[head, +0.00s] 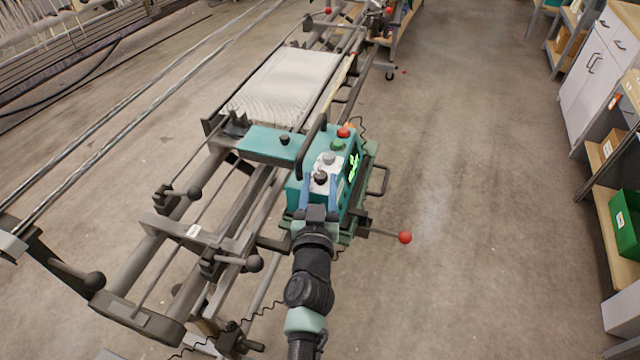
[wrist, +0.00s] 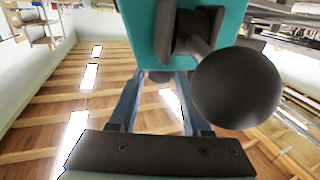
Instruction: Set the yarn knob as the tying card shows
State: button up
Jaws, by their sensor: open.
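The teal control box (head: 298,194) stands on the machine's near right end. A dark knob (head: 320,177) and a grey knob (head: 328,158) sit on its pale top plate; I cannot tell which is the yarn knob or read their settings. My gripper (head: 319,187) is open at the box, its blue fingers around or just short of the dark knob. In the wrist view my gripper (wrist: 157,78) has a dark round part (wrist: 160,76) between its fingertips; contact cannot be told. No tying card is clearly readable.
A green button (head: 338,145) and a red button (head: 343,132) lie farther along the box, beside a lit green display (head: 353,168). A black handle (head: 311,147) rises at its left. A red-tipped lever (head: 405,237) sticks out right. A large black ball (wrist: 237,88) is close in the wrist view.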

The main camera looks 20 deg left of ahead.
jog(key=shift+w+a, duration=0.15)
jog(key=shift+w, duration=0.3)
grip_shut()
